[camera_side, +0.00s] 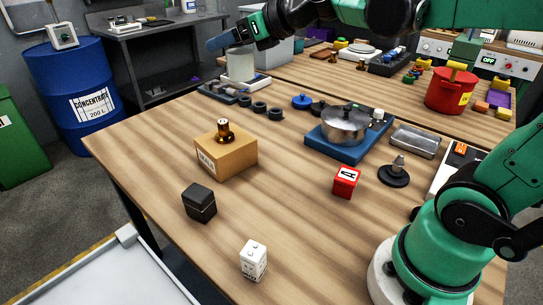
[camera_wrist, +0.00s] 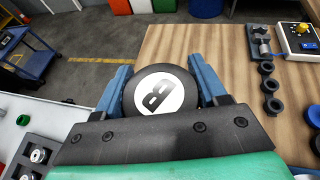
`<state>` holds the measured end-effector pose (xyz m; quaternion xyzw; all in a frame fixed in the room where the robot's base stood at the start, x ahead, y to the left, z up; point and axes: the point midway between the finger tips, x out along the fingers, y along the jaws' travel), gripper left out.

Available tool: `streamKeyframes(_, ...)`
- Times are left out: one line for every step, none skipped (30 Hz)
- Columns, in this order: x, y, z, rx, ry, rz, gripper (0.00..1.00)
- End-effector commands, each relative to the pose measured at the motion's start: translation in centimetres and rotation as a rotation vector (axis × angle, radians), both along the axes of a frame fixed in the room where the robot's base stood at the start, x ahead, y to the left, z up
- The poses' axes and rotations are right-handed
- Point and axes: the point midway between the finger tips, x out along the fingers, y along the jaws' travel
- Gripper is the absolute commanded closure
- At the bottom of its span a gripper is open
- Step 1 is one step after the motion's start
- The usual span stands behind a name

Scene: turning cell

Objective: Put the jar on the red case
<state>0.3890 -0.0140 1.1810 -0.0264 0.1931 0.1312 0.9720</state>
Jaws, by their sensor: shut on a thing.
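The finger hides the jar's top. I cannot tell how far its base is above the things below. A small red box marked A (camera_side: 346,184), the likely red case, sits on the table right of centre, far from my gripper. Its top looks bare.
A cardboard box (camera_side: 228,160) with a brass piece on it, a black box (camera_side: 199,204) and a white block (camera_side: 253,263) stand on the wooden table. A steel pot (camera_side: 345,125) on a blue base stands behind the red box. Black rings (camera_wrist: 270,86) lie near my gripper.

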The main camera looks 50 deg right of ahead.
Motion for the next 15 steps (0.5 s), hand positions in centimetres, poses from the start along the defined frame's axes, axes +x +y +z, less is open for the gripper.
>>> streamKeyframes(0.9, -1.1, 0.0, 0.0, 0.0, -0.023, 1.0)
streamKeyframes(1.5, -1.8, 0.0, 0.0, 0.0, -0.037, 1.0)
streamKeyframes(2.3, -2.9, 0.0, 0.0, 0.0, -0.058, 1.0)
streamKeyframes(2.9, -3.7, -0.1, 0.0, 0.0, -0.075, 1.0)
streamKeyframes(3.5, -4.6, -0.2, 0.0, 0.0, -0.092, 1.0)
streamKeyframes(4.4, -5.9, -0.3, 0.0, 0.0, -0.115, 1.0)
streamKeyframes(4.9, -6.8, -0.5, 0.001, 0.0, -0.131, 1.0)
streamKeyframes(5.4, -7.7, -0.7, 0.001, 0.0, -0.147, 1.0)
streamKeyframes(6.1, -8.9, -1.0, 0.001, 0.0, -0.167, 1.0)
streamKeyframes(6.5, -9.8, -1.2, 0.0, 0.0, -0.182, 1.0)
streamKeyframes(6.9, -10.5, -1.4, 0.001, -0.001, -0.195, 1.0)
streamKeyframes(7.4, -11.5, -1.7, 0.001, -0.001, -0.212, 1.0)
streamKeyframes(7.6, -12.2, -1.9, 0.001, -0.001, -0.223, 1.0)
streamKeyframes(7.9, -12.8, -2.1, 0.001, -0.001, -0.232, 1.0)
streamKeyframes(8.2, -13.5, -2.4, 0.0, -0.001, -0.243, 1.0)
